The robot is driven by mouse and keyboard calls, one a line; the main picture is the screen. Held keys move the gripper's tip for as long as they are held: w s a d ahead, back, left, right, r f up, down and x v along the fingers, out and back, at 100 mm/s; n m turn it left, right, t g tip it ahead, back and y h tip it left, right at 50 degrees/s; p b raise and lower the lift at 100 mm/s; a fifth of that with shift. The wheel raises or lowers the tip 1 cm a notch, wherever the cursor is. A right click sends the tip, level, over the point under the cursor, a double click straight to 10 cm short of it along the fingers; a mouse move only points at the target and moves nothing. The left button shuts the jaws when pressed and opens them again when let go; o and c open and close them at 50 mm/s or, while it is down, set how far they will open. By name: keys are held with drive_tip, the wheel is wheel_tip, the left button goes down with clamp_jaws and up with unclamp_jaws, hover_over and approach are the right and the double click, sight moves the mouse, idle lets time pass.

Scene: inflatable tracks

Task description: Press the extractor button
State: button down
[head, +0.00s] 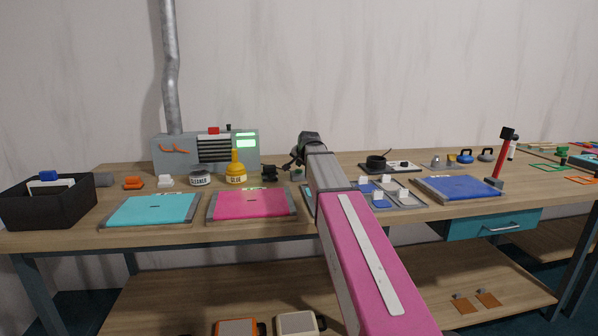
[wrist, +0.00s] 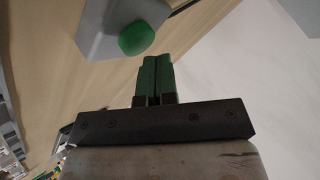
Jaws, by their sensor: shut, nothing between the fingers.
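A green rounded button (wrist: 137,38) sits on a grey housing (wrist: 98,28) at the top of the wrist view. My gripper (wrist: 157,60) shows below it, with its two green fingers shut together and empty. The fingertips are close to the button, slightly right of it in the picture, and a small gap seems to separate them. In the head view, the grey extractor unit (head: 170,158) stands at the back left under a metal duct (head: 170,80). It has a red knob (head: 213,130) on top and lit green panels (head: 246,139). My gripper's fingers are mostly hidden there behind my arm.
A yellow glue bottle (head: 236,172), a cleaner tin (head: 199,178) and a dark small device (head: 269,173) stand left of my arm. Pink (head: 252,204) and teal (head: 150,209) boards lie in front. A tray of switches (head: 405,200) lies close on the right.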

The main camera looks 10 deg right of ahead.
sight(300, 170)
drive_tip(key=shift+f, duration=0.5)
idle(0.7)
drive_tip(key=shift+r, duration=0.9)
drive_tip(key=shift+r, duration=0.15)
wheel_tip(300, 170, up, 6)
drive_tip(key=shift+f, duration=0.1)
idle(0.4)
